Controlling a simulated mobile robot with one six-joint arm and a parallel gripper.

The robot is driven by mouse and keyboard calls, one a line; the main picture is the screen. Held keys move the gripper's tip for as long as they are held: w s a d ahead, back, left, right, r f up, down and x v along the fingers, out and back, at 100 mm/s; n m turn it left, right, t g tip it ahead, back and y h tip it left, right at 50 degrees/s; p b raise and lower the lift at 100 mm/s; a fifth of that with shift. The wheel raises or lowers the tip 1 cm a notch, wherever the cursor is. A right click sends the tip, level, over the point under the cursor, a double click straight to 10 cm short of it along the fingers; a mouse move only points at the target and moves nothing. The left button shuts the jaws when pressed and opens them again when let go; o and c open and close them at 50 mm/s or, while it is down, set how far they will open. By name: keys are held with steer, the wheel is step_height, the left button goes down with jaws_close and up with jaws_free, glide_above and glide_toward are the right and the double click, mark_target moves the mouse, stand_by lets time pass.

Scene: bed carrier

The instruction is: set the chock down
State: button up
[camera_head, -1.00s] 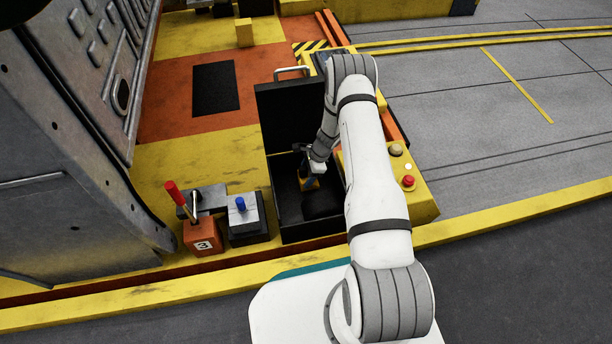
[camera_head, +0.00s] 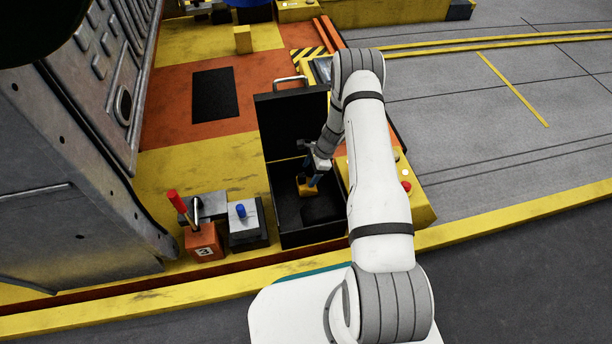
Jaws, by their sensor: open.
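The chock appears as a small yellow-orange block (camera_head: 307,190) inside the open black box (camera_head: 284,228), towards the middle of its floor. It seems to rest on the box floor, though its underside is hidden. My gripper (camera_head: 313,181) is open, at or just above the chock. It is small in the view, and I cannot tell whether its fingers still touch the chock. The arm covers part of the box's right side.
The raised box lid (camera_head: 290,118) stands behind my gripper. A yellow panel with buttons (camera_head: 415,203) lies to the right. A red-handled lever unit (camera_head: 202,240) and a blue-knobbed block (camera_head: 246,222) stand left of the box. A large grey metal wall (camera_head: 75,150) rises at the left.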

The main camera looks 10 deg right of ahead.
steer(key=s+a+r+n+h+p, duration=0.1)
steer(key=s+r+n, duration=0.2)
steer(key=r, duration=0.9)
steer(key=s+r+n, duration=0.3)
steer(key=r, duration=0.8)
steer(key=s+a+r+n+h+p, duration=0.1)
steer(key=s+r+n, duration=0.15)
steer(key=r, duration=0.95)
steer(key=s+r+n, duration=0.3)
steer(key=s+r, duration=0.1)
steer(key=s, duration=0.3)
steer(key=s+r+n+h, duration=0.1)
steer(key=s+r+n, duration=0.2)
steer(key=s, duration=0.4)
steer(key=s+r+n+t+h, duration=0.1)
steer(key=s+r+n, duration=0.2)
steer(key=s+r, duration=0.2)
steer(key=shift+s+a+r, duration=0.25)
steer(key=shift+s+a, duration=0.1)
steer(key=shift+s, duration=0.9)
steer(key=shift+n, duration=0.25)
